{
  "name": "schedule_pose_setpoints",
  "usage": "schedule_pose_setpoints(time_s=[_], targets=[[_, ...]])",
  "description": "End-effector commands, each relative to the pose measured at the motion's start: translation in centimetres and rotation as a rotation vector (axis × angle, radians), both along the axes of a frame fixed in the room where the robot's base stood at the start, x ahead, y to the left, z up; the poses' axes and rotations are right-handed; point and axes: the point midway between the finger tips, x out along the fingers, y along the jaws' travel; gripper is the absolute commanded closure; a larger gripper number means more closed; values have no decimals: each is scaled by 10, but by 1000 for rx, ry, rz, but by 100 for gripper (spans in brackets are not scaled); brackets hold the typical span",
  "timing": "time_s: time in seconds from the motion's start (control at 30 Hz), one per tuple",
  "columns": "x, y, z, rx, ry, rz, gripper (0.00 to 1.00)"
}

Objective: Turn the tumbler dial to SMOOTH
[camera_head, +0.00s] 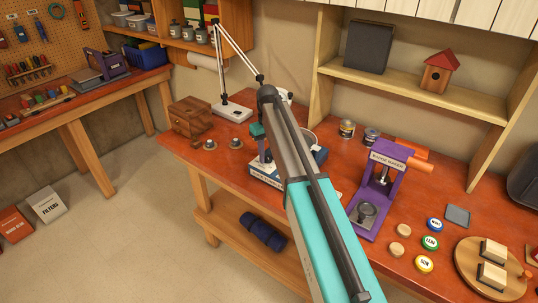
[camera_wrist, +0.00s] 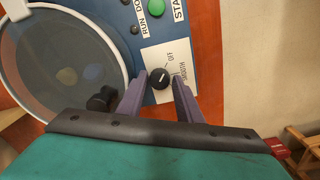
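The tumbler dial (camera_wrist: 160,78) is a round black knob on a white plate (camera_wrist: 158,58) marked OFF and SMOOTH. Its light pointer mark is small, and I cannot tell exactly which word it points at. My gripper (camera_wrist: 161,80) is open, with one purple-grey finger on each side of the dial and a small gap visible on both sides. In the head view, the tumbler (camera_head: 267,174) is a blue and white machine on the red bench, partly hidden by my arm. My gripper (camera_head: 265,157) is at its front left there.
A round clear drum lid (camera_wrist: 65,65) with a black knob lies left of the dial. A green button (camera_wrist: 155,6) sits above. A desk lamp (camera_head: 232,112), wooden chest (camera_head: 189,118) and purple badge maker (camera_head: 376,190) stand near the tumbler on the bench.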

Motion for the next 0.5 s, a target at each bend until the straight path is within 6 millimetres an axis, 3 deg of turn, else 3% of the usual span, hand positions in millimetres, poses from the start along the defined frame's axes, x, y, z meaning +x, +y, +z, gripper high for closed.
schedule_pose_setpoints(time_s=[0.03,0.17,0.5], targets=[[0,0,0,0,0,0,77],[0,0,0,0,0,0,97],[0,-2,0,-2,1,-33,97]])
